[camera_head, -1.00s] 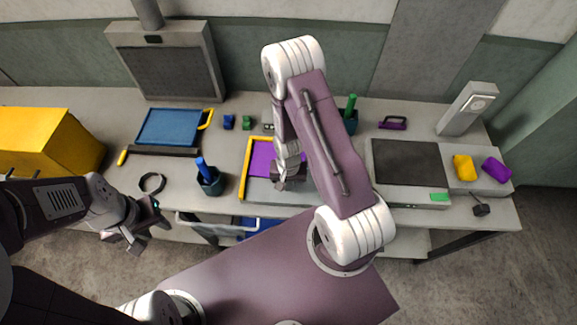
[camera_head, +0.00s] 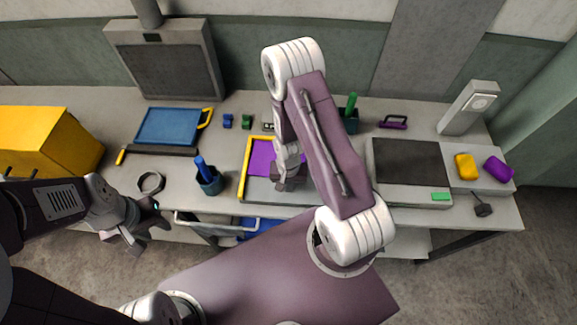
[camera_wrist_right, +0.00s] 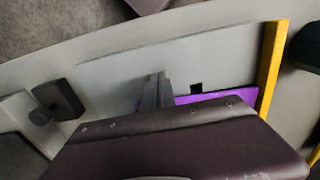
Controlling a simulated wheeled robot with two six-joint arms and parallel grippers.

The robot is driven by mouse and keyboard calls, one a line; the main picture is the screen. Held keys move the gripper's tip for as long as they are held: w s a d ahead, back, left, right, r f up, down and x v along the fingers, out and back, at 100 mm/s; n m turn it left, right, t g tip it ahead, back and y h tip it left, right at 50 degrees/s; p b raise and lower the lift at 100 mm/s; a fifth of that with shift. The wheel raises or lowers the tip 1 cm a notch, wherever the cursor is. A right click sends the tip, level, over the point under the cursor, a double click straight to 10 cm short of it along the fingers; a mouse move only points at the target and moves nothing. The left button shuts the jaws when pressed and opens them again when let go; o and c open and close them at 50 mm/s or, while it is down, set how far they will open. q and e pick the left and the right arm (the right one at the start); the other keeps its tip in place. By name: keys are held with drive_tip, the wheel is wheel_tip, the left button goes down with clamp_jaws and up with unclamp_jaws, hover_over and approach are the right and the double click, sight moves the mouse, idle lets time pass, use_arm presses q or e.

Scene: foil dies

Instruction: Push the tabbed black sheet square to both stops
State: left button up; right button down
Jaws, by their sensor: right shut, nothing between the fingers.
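A purple sheet (camera_head: 262,158) lies on a grey board (camera_head: 257,190) with yellow stop bars (camera_head: 246,168) along its left and far sides. My right arm covers much of it. I cannot make out a black sheet there. My right gripper (camera_head: 286,183) is low over the board, shut and empty; its fingers also show in the wrist view (camera_wrist_right: 157,92). My left gripper (camera_head: 132,238) hangs off the table's front edge, apart from everything; its jaws are unclear.
Right of the board stands a grey unit with a dark top (camera_head: 408,162) and a green patch. Beyond are yellow (camera_head: 466,166) and purple (camera_head: 497,169) blocks. A blue tray (camera_head: 168,127) lies behind.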

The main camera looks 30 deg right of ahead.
drive_tip(key=shift+w+d, duration=0.1)
drive_tip(key=shift+w, duration=0.05)
idle(0.4)
drive_tip(key=shift+w+d, duration=0.45)
drive_tip(key=shift+w, duration=0.25)
drive_tip(key=shift+w+d, duration=0.4)
drive_tip(key=shift+w, duration=0.25)
drive_tip(key=shift+a, duration=0.1)
drive_tip(key=shift+s+a, duration=0.25)
drive_tip(key=shift+s, duration=0.25)
wheel_tip(320, 180, up, 8)
drive_tip(key=p, duration=0.7)
